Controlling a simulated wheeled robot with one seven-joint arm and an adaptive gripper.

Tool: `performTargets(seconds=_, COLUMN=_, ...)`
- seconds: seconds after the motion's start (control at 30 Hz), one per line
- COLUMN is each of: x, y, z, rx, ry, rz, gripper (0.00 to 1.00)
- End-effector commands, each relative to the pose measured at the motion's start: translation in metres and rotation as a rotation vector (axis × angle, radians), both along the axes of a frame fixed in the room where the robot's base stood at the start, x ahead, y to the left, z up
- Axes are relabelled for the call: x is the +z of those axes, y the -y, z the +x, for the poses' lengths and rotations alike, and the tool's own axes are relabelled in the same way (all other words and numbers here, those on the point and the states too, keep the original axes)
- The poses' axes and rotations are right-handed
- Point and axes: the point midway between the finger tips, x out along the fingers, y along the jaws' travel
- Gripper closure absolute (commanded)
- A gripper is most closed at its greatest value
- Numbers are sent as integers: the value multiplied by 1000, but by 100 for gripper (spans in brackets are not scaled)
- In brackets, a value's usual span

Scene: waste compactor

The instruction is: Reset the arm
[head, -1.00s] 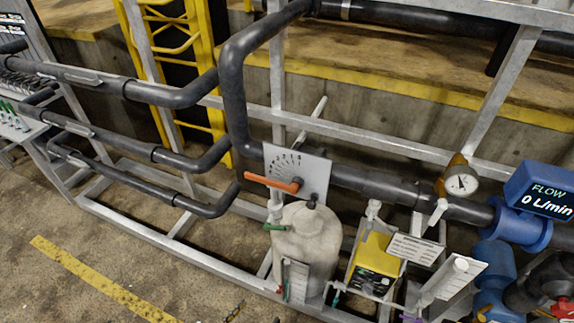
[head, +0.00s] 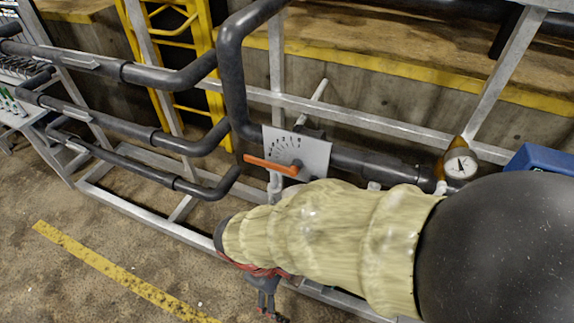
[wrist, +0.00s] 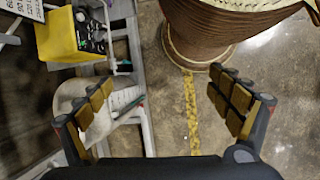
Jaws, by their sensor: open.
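My arm, in a cream sleeve, reaches in from the right edge of the head view. My gripper (head: 267,303) hangs at its end, small and low in that view, over the floor in front of the pipe frame. In the wrist view my gripper (wrist: 168,110) is open, its two padded fingers wide apart. Nothing is between them but a view of the floor and the frame's grey rail. The arm hides the white tank and most of the yellow box in the head view.
An orange lever (head: 272,166) on a numbered plate and a pressure gauge (head: 460,164) sit on the pipework. The wrist view shows a yellow box (wrist: 62,36), a white tank (wrist: 70,98) and a brown round object (wrist: 205,30). The floor at left (head: 70,205) is clear.

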Motion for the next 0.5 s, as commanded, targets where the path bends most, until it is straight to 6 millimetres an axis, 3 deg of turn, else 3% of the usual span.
performTargets(seconds=0.27, x=76, y=37, z=20, rx=-416, ry=179, rz=316, gripper=8)
performTargets(seconds=0.5, x=141, y=89, z=29, rx=-694, ry=387, rz=514, gripper=8)
